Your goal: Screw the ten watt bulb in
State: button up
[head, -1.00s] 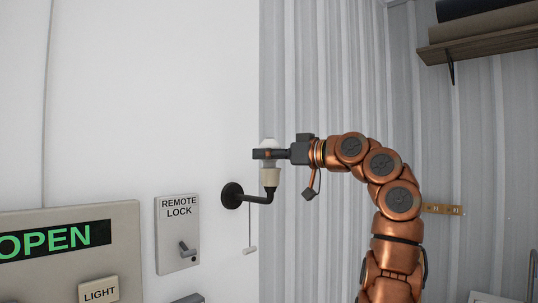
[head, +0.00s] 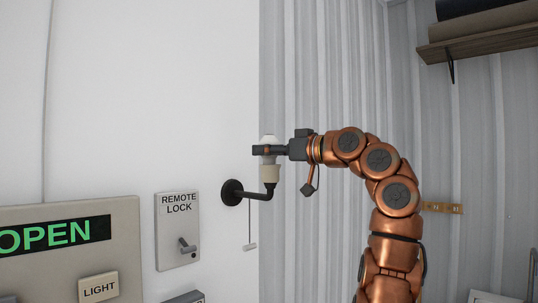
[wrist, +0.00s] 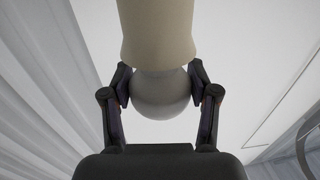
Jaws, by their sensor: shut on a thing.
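The white bulb (head: 269,139) stands upright at the mouth of the cream lamp socket (head: 270,174). The socket sits on a black wall arm with a pull cord hanging from it. My gripper (head: 267,150) reaches in from the right and is shut around the bulb just above the socket. The wrist view shows the bulb (wrist: 161,95) between both fingers, with the socket (wrist: 157,32) against it. The bulb's base is hidden by the socket, so how deep it is seated cannot be told. No wattage marking is readable.
The black wall arm (head: 250,194) joins the white wall left of my gripper. A remote lock box (head: 177,231) and an OPEN sign panel (head: 125,240) with a LIGHT label are lower left. A shelf (head: 490,42) is at upper right. The space above the bulb is clear.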

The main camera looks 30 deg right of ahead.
jog(key=shift+f+m+t+h+b, duration=0.1)
jog(key=shift+m+t+h+b, duration=0.25)
jog(key=shift+m+h+b, duration=0.95)
jog(key=shift+f+m+t+h+b, duration=0.1)
jog(key=shift+m+t+h+b, duration=0.25)
jog(key=shift+m+h+b, duration=0.95)
jog(key=shift+r+h+b, duration=0.15)
jog(key=shift+h+b, duration=0.7)
jog(key=shift+h, duration=0.85)
jog(key=shift+m+h+b, duration=0.5)
jog(key=shift+b, duration=0.05)
